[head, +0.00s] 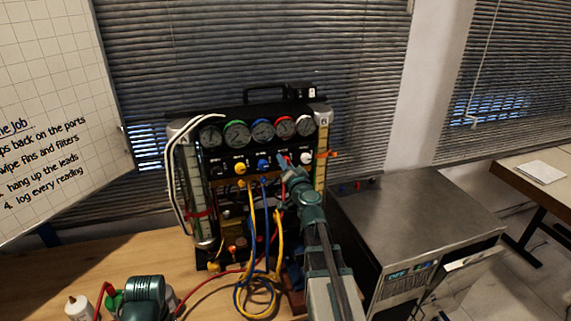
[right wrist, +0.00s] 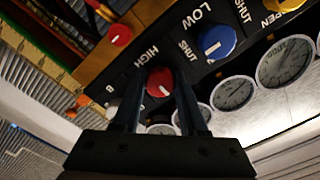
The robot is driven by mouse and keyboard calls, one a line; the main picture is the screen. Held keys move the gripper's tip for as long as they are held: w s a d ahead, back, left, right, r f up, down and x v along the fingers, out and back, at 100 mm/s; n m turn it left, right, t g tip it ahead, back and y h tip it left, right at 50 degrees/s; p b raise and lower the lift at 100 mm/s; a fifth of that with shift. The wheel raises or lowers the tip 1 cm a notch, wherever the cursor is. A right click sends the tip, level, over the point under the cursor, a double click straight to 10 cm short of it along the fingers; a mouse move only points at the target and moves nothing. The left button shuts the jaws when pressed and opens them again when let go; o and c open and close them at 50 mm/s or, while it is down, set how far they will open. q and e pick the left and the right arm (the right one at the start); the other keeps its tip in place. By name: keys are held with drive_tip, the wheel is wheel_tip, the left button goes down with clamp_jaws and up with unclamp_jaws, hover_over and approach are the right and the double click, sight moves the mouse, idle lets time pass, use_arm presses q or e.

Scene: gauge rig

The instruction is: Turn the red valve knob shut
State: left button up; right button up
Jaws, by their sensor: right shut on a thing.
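The red valve knob (right wrist: 160,82) is between the two fingers of my right gripper (right wrist: 160,100) in the right wrist view. The fingers are shut on its sides. A short white mark shows on its face. The labels HIGH and SHUT are printed beside it. In the head view my right gripper (head: 286,165) reaches the front panel of the gauge rig (head: 222,172), and it and my arm mostly hide the red knob.
A blue knob (right wrist: 216,42) is close beside the red one; a yellow knob (head: 240,169) is further left. A smaller red knob (right wrist: 119,35) is also near. Yellow and blue hoses (head: 252,225) hang in front. A metal cabinet (head: 420,215) stands right.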

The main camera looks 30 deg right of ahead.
drive_tip(key=shift+m, duration=0.3)
clamp_jaws()
drive_tip(key=m, duration=0.3)
drive_tip(key=shift+m, duration=0.4)
drive_tip(key=m, duration=0.4)
drive_tip(key=shift+m, duration=0.3)
drive_tip(key=m, duration=0.8)
drive_tip(key=shift+m, duration=0.3)
drive_tip(key=o, duration=1.1)
unclamp_jaws()
